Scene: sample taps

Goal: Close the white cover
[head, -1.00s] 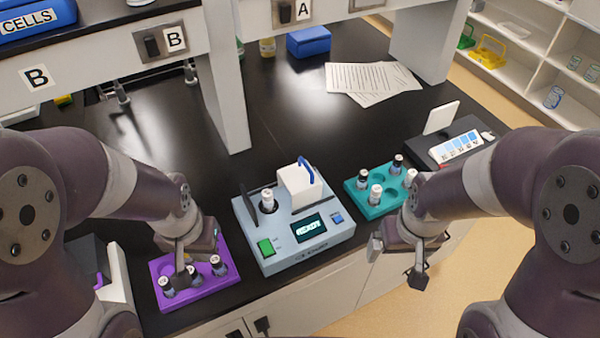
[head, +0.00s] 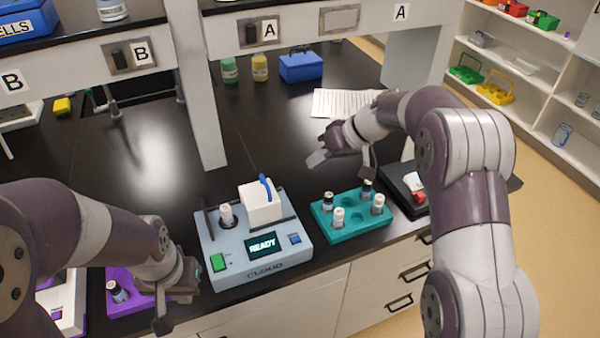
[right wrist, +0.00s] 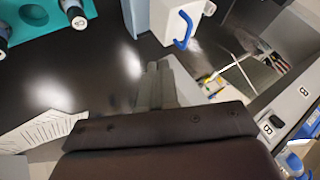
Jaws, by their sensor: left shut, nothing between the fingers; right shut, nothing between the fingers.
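The pale grey-blue instrument (head: 285,255) stands on the black bench, its screen reading READY. Its white cover (head: 260,205), a block with a blue handle (head: 266,187), sits on top, right of a white-capped vial (head: 227,214) in the uncovered well. The cover also shows at the top of the right wrist view (right wrist: 168,18). My right gripper (head: 315,159) is shut and empty, above the bench behind the teal rack, right of the cover and apart from it. My left gripper (head: 188,288) is shut and empty by the purple rack, left of the instrument.
The teal rack (head: 350,233) with several vials stands right of the instrument. The purple rack (head: 125,303) is partly hidden by my left arm. A black device (head: 405,190) is at the right. Shelf posts (head: 200,100) rise behind.

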